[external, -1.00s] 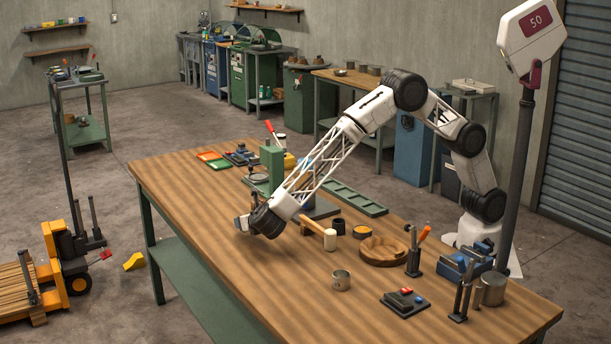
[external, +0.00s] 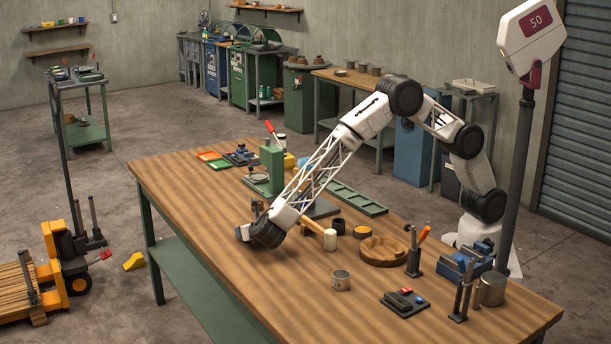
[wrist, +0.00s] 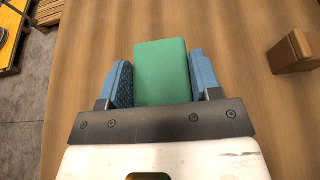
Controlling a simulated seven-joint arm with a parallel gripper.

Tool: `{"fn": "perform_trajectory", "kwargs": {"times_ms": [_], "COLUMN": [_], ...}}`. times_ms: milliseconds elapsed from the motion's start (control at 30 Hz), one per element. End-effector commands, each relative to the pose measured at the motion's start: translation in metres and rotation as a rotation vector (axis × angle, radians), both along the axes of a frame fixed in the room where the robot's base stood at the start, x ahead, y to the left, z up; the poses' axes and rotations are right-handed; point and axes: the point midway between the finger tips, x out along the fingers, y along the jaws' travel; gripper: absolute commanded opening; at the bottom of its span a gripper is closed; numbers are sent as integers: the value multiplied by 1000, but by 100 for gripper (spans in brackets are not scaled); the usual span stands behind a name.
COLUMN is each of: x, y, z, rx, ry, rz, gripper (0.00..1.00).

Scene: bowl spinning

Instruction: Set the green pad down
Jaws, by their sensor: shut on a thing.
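The green pad (wrist: 162,72) is a flat, matte green block. In the wrist view it sits between the two blue fingers of my gripper (wrist: 162,82), which is shut on it. In the external view my gripper (external: 246,232) is low over the left front part of the wooden table (external: 200,215). The pad cannot be made out there. I cannot tell whether its underside touches the table.
A brown wooden block (wrist: 292,52) stands right of the pad in the wrist view. A mallet (external: 329,239), a metal cup (external: 341,279) and a round wooden dish (external: 384,251) lie to the right. The table's front-left area is bare.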

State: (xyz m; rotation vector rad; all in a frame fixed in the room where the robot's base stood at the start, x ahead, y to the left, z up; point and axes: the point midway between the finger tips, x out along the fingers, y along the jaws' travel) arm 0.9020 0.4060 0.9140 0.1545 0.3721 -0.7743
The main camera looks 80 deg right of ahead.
Motion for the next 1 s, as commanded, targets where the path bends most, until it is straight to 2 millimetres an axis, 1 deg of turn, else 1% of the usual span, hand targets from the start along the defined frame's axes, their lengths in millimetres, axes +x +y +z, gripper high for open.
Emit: {"fn": "perform_trajectory", "kwargs": {"times_ms": [167,200,333,367,767,1000], "x": [0,0,0,0,0,-13], "y": [0,0,0,0,0,13], "z": [-3,-3,-3,-3,1,8], "rx": [-1,0,0,0,1,1], "ry": [1,0,0,0,-1,-1], "rz": [0,0,0,0,0,1], "gripper": [35,61,81,84,84,84]}}
